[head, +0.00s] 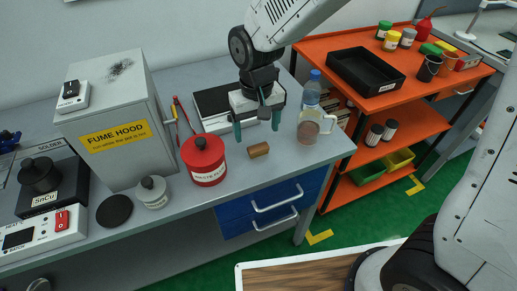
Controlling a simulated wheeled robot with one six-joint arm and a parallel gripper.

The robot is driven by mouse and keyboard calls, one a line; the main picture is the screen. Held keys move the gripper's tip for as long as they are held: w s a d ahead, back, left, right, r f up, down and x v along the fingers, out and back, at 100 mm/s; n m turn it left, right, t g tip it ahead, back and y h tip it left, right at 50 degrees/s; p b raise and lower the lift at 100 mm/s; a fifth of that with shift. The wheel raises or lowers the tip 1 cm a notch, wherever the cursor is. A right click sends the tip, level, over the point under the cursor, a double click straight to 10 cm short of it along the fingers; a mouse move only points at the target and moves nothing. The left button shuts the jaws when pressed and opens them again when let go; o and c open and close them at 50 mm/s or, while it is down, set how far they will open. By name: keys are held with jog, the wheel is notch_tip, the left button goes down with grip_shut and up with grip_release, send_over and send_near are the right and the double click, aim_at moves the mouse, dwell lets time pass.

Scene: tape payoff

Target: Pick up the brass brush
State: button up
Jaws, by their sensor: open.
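A small brown block-like thing (258,150), which looks like the brass brush, lies on the grey bench top near its front edge in the head view. Its bristles cannot be made out at this size. My gripper (257,129) points down with its two green-tipped fingers spread apart, and nothing shows between them. In the picture the fingers are just above the brown block, apart from it. How high they are over the bench is hard to tell.
A red can (204,160) stands left of the block. A black-and-white device (213,106) is behind. The grey bench (250,180) is bare in front of the block.

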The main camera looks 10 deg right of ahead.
aim_at(258, 147)
notch_tip(258, 147, down, 6)
jog(key=shift+d+r, duration=0.1)
jog(key=shift+d, duration=0.05)
jog(key=c, duration=1.1)
